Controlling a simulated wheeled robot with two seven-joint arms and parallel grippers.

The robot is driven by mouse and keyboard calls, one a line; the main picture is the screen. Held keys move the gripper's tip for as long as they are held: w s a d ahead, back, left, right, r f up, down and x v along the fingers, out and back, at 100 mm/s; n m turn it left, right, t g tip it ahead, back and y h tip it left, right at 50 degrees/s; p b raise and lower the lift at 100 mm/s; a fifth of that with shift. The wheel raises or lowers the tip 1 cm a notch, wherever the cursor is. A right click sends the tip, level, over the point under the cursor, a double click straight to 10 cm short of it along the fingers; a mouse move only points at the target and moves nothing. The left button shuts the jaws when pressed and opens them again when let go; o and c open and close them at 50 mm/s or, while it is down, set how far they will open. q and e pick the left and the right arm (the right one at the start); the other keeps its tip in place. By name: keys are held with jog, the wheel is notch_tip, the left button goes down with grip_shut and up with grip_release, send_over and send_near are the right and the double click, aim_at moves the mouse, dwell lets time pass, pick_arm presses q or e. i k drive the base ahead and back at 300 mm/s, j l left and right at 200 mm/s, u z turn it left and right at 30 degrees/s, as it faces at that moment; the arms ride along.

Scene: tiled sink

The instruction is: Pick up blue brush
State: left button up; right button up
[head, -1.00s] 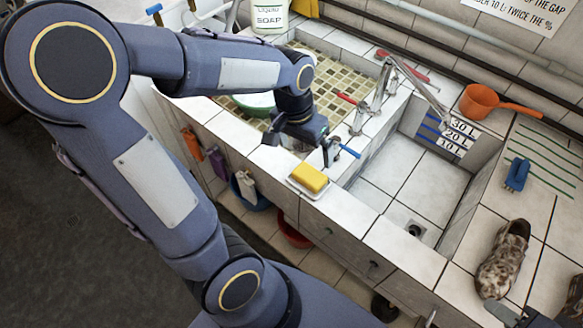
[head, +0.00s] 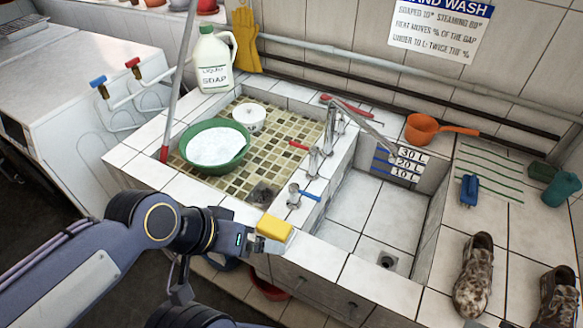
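My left gripper (head: 256,242) is at the front rim of the sink, right by the yellow sponge (head: 275,227), far to the left of the brush. The gripper's fingers are partly hidden, and I cannot tell whether they hold the sponge.
A camouflage shoe (head: 473,275) stands on the counter in front of the brush, with another (head: 558,296) to its right. An orange scoop (head: 437,129) lies behind the brush. The tap (head: 345,115) reaches over the empty basin (head: 372,215). A green bowl (head: 214,146) sits in the left basin.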

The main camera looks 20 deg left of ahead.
aim_at(468, 192)
jog(key=u, duration=0.95)
jog(key=z, duration=1.6)
jog(key=i+l+z, duration=0.1)
jog(key=l, duration=0.3)
jog(key=i+l+z, duration=0.15)
jog(key=l, duration=0.25)
jog(key=i+l+z, duration=0.1)
jog(key=l, duration=0.3)
jog(key=i+l+z, duration=0.1)
jog(key=l, duration=0.3)
jog(key=i, duration=0.1)
